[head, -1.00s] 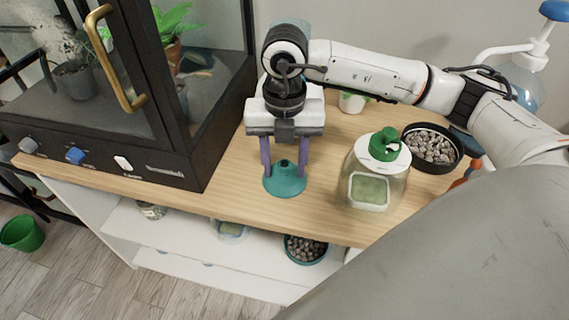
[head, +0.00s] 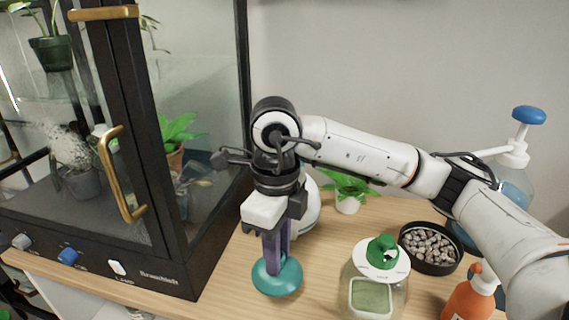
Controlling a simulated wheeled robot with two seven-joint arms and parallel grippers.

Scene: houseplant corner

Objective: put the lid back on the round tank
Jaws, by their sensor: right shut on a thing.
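The teal round lid (head: 277,278) is on or just above the wooden top, beside the black cabinet's front corner. My right gripper (head: 276,250) points down from above, its purple fingers shut on the lid's middle; they hide the lid's knob. I cannot tell whether the lid touches the wood. A white rounded body (head: 304,210) stands right behind my right gripper, mostly hidden; it may be the round tank, but I cannot tell. My left gripper is not in view.
A glass jar (head: 372,296) with a white and green top stands to the right. Behind it are a pebble dish (head: 430,248) and a potted plant (head: 347,200). An orange bottle (head: 468,300) stands at front right. The black glass cabinet (head: 170,262) bounds the left.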

